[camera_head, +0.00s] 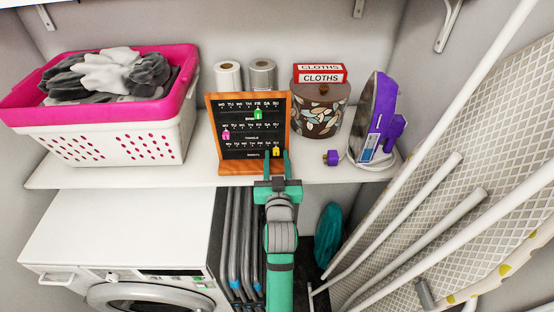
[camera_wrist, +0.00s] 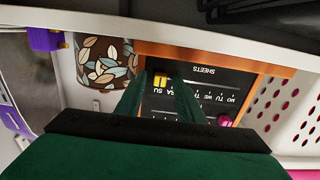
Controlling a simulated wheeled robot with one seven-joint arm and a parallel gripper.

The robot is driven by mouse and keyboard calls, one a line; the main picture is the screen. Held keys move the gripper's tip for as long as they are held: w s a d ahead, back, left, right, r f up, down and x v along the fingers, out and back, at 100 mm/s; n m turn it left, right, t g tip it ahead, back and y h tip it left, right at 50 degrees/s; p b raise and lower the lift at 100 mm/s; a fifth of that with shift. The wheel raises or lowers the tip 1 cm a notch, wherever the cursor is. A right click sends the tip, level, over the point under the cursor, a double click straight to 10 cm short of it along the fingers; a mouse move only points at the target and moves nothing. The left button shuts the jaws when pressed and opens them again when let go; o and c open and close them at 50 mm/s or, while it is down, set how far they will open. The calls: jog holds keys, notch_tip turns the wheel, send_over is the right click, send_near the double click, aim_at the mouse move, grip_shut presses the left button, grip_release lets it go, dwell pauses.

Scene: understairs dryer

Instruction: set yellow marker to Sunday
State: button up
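A black chore board (camera_head: 240,132) in a wooden frame stands on the shelf, with rows of weekday letters. The yellow marker (camera_head: 276,151) is on the bottom row, at its right end. In the wrist view, where the board is upside down, the yellow marker (camera_wrist: 160,80) sits right by the SU letters. My gripper (camera_head: 277,154) is in front of the board's lower right, fingers pointing at it. It also shows in the wrist view (camera_wrist: 159,79). Its fingers are apart, one on each side of the yellow marker, with visible gaps. The green finger on the right partly hides the letters near SA.
A green marker (camera_head: 258,114) and a pink marker (camera_head: 226,134) sit on the upper rows. A laundry basket (camera_head: 110,135) stands left, a leaf-patterned tin (camera_head: 320,112) and purple iron (camera_head: 376,118) right. An ironing board (camera_head: 470,170) leans at the right. Paper rolls (camera_head: 228,76) stand behind.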

jog(key=s, duration=1)
jog(key=shift+s+d, duration=0.4)
jog(key=s+d+f+g+h, duration=0.1)
jog(key=s+f, duration=0.4)
jog(key=s, duration=0.4)
jog(key=s+f+m, duration=0.1)
jog(key=s+f, duration=0.3)
jog(key=s, duration=0.5)
jog(key=s+d+f+g+h, duration=0.1)
jog(key=s+f, duration=0.4)
jog(key=s, duration=0.4)
jog(key=s+r, duration=0.1)
jog(key=s, duration=0.9)
jog(key=shift+g, duration=0.3)
jog(key=shift+r, duration=0.1)
dwell(0.8)
